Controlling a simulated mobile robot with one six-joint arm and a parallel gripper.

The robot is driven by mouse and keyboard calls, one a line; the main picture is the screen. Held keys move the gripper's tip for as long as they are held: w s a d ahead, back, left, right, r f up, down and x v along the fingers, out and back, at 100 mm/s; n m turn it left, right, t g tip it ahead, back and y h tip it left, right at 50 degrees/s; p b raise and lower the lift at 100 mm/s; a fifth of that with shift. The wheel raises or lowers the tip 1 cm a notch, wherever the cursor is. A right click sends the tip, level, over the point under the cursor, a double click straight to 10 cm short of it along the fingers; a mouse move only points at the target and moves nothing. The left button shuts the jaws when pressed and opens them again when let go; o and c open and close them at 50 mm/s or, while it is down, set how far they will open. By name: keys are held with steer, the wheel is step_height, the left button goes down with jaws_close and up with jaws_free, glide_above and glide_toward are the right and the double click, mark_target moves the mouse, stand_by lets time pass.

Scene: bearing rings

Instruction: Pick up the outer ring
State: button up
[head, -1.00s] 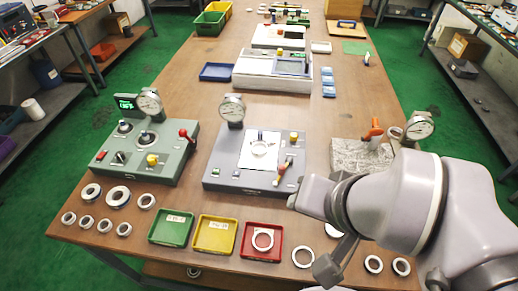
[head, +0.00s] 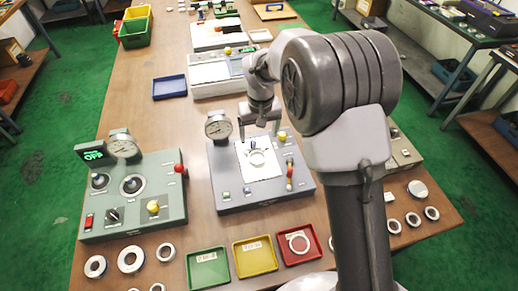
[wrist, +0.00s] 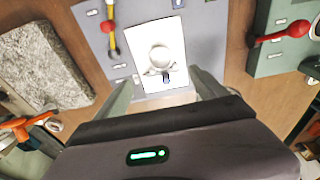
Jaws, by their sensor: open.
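A pale ring (head: 257,157) lies on a white plate on the grey gauge fixture (head: 232,197). In the wrist view the ring (wrist: 159,58) shows on the white plate (wrist: 175,32), between and beyond my fingertips. My gripper (head: 260,132) is open and empty, above the back part of the grey fixture, apart from the ring. It also shows in the wrist view (wrist: 160,82), with its two fingers spread. Other rings lie on the table, and one ring (head: 299,242) lies in the red tray. The views do not label which one is the outer ring.
The fixture's dial gauge (head: 218,127) stands left of my gripper, and a lever (head: 290,172) stands at its right. A green control box (head: 135,190) is at left. Green (head: 208,284), yellow (head: 255,273) and red (head: 316,258) trays line the front. A granite block (wrist: 45,65) shows in the wrist view.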

steer(key=b, duration=0.2)
glide_above(257, 157)
steer(key=f, duration=0.5)
steer(key=s+f, duration=0.1)
steer(key=f, duration=0.2)
steer(key=shift+d+f, duration=0.25)
steer(key=shift+f, duration=0.05)
steer(key=f, duration=0.1)
steer(key=f+b, duration=0.1)
steer(key=f, duration=0.1)
steer(key=f+b, duration=0.1)
steer(key=shift+w+a+f, duration=0.25)
steer(key=shift+w+f, duration=0.1)
steer(key=shift+w, duration=0.05)
steer(key=shift+r, duration=0.1)
steer(key=shift+c, duration=0.9)
steer(key=c, duration=1.5)
